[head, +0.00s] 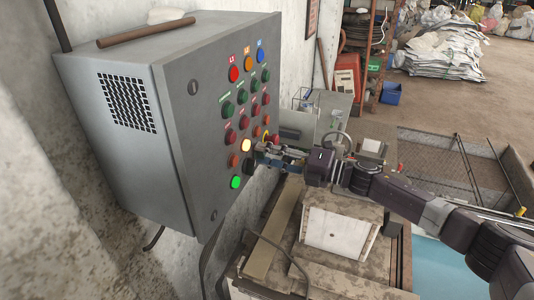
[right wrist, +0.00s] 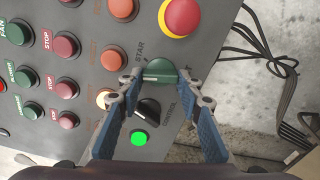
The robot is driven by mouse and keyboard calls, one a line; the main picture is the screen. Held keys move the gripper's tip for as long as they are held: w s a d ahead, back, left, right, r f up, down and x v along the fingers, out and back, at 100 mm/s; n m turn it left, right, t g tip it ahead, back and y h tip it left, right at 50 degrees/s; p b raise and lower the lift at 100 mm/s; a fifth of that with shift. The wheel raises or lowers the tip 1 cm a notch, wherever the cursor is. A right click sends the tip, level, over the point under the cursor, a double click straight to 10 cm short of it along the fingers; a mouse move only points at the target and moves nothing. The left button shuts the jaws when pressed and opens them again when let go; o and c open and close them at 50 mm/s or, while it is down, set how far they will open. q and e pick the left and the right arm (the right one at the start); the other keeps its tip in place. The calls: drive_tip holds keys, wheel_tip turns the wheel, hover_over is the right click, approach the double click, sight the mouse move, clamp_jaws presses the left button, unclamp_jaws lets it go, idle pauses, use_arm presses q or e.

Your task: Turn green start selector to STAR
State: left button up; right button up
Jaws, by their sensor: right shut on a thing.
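The green start selector (right wrist: 161,73) is on the panel in the right wrist view, with the word STAR printed just above and to its left. A pale line on its face lies nearly level in that picture. My right gripper (right wrist: 162,80) has its blue-grey fingers on either side of the selector and is shut on it. In the head view my right gripper (head: 266,154) reaches the lower right of the control box (head: 203,120) and hides the selector. My left gripper is not in view.
A black CONTROL selector (right wrist: 148,109) and a lit green button (right wrist: 139,138) sit close by. A red emergency button with a yellow ring (right wrist: 181,15) is on the other side. Black cables (right wrist: 262,55) hang by the wall. A dusty machine housing (head: 338,226) stands below my right arm.

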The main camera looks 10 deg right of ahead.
drive_tip(key=m+p, duration=0.2)
drive_tip(key=m, duration=0.2)
drive_tip(key=shift+r, duration=0.15)
drive_tip(key=shift+m+p, duration=0.7)
drive_tip(key=shift+m, duration=1.1)
drive_tip(key=o, duration=1.2)
drive_tip(key=shift+c, duration=0.2)
drive_tip(key=shift+d, duration=0.1)
drive_tip(key=v, duration=1.2)
